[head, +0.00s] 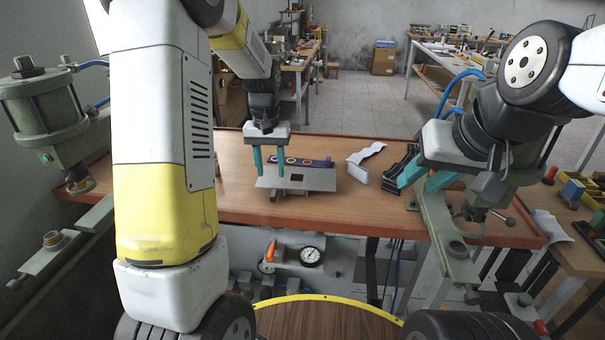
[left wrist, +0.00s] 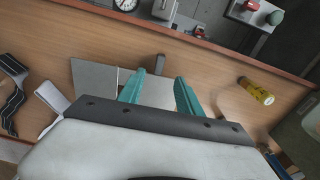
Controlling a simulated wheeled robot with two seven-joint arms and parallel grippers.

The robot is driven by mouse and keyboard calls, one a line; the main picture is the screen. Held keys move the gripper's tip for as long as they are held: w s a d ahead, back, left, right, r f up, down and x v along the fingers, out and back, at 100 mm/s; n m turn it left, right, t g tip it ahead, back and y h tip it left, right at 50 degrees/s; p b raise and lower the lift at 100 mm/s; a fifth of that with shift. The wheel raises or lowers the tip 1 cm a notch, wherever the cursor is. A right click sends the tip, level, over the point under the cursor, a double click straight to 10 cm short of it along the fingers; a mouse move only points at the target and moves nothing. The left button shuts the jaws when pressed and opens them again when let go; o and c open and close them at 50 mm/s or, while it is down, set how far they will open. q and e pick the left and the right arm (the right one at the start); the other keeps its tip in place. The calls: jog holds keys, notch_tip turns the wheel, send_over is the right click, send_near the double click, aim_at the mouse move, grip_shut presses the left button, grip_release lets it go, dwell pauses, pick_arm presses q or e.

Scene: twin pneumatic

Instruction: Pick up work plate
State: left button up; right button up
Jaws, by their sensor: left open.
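The work plate (head: 318,180) is a flat grey metal plate with a dark square opening, lying near the front middle of the wooden bench. It appears raised on small supports. My left gripper (head: 270,172) is over its left part, with teal fingers pointing down, apart. In the left wrist view the plate (left wrist: 92,78) extends behind the open fingers (left wrist: 157,82); I cannot tell whether they touch it. My right gripper (head: 416,187) has its teal fingers apart, away from the plate, beside the right green press.
A dark strip with coloured rings (head: 300,161) lies behind the plate. A white bent piece (head: 361,172) lies to its right. The left green press (head: 55,115) and right press frame (head: 436,222) flank the bench. A yellow cylinder (left wrist: 256,92) shows in the left wrist view.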

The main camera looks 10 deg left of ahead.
aim_at(274, 191)
pick_arm(q)
jog(key=f, duration=0.9)
jog(key=shift+w+d+f, duration=0.1)
jog(key=shift+w, duration=0.2)
grip_shut()
